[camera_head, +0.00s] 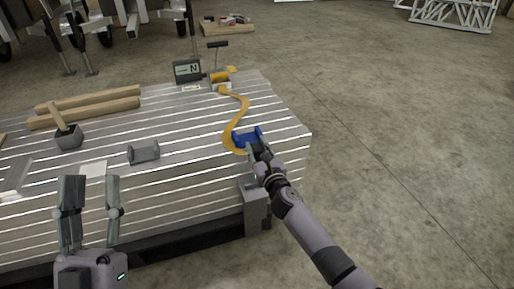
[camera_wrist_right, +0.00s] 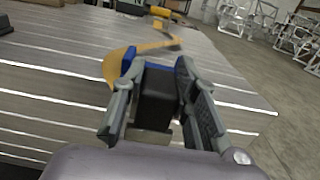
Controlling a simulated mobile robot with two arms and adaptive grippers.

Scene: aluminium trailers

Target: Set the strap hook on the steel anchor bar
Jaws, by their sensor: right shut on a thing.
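The strap hook (camera_head: 247,136) is blue and sits at the near end of an orange-yellow strap (camera_head: 238,120), by the right part of the slatted deck. My right gripper (camera_head: 260,152) is shut on the hook's dark block (camera_wrist_right: 158,98), which shows between the fingers in the right wrist view; blue parts (camera_wrist_right: 129,60) show just beyond it. I cannot tell whether the hook touches the deck. A small grey bracket-like piece (camera_head: 143,151), apparently the steel anchor bar, stands on the deck left of the hook, apart from it. My left gripper (camera_head: 88,212) is open and empty at the deck's near left.
The aluminium deck (camera_head: 190,128) has an open right edge. A yellow winch (camera_head: 220,78) and a sign marked N (camera_head: 187,70) stand at its far end. Wooden beams (camera_head: 85,105) and a grey block with a wooden handle (camera_head: 68,138) lie left. Floor is clear right.

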